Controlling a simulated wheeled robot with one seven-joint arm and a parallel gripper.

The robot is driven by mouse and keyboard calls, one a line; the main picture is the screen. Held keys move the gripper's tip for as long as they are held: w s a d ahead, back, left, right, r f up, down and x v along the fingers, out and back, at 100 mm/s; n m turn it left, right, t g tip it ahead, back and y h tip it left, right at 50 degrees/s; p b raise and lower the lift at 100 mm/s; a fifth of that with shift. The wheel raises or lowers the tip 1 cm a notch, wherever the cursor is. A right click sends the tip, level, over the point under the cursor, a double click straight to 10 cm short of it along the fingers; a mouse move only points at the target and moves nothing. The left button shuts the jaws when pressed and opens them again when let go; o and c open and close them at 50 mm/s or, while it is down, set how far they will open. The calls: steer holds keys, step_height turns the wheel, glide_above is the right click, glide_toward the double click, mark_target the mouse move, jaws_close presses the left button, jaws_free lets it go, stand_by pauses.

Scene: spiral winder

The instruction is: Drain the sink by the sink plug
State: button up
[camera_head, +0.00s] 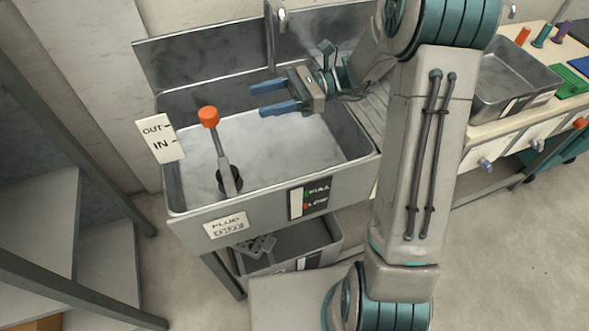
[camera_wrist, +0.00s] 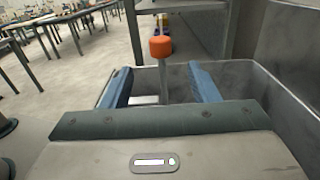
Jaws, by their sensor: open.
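The sink (camera_head: 290,145) is a grey metal basin with pale, murky-looking contents. The sink plug (camera_head: 222,160) is a grey rod with an orange knob (camera_head: 209,116), standing from a dark round base at the basin's left. My gripper (camera_head: 268,98) is open and empty over the back of the basin, its blue fingers pointing left. It is to the right of the orange knob and apart from it. In the wrist view the knob (camera_wrist: 161,46) shows ahead, between and beyond the two fingers (camera_wrist: 162,88).
An OUT/IN sign (camera_head: 161,138) stands on the left rim. A PLUG label (camera_head: 227,225) and a FULL/LOW gauge (camera_head: 310,194) are on the front. A faucet (camera_head: 282,20) is behind. A counter with a second basin (camera_head: 513,85) stands right; metal stairs (camera_head: 75,190) are left.

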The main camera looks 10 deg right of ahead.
mark_target(208, 116)
steer(key=s+a+m+b, duration=0.1)
steer(key=a+m, duration=0.3)
steer(key=m, duration=0.8)
steer(key=s+a+m+b, duration=0.1)
steer(key=a+m+b, duration=0.3)
steer(key=m, duration=0.8)
steer(key=s+a+m+b, duration=0.1)
steer(key=a+m+b, duration=0.2)
steer(key=m, duration=0.9)
steer(key=shift+a+f, duration=0.25)
steer(key=shift+a, duration=0.3)
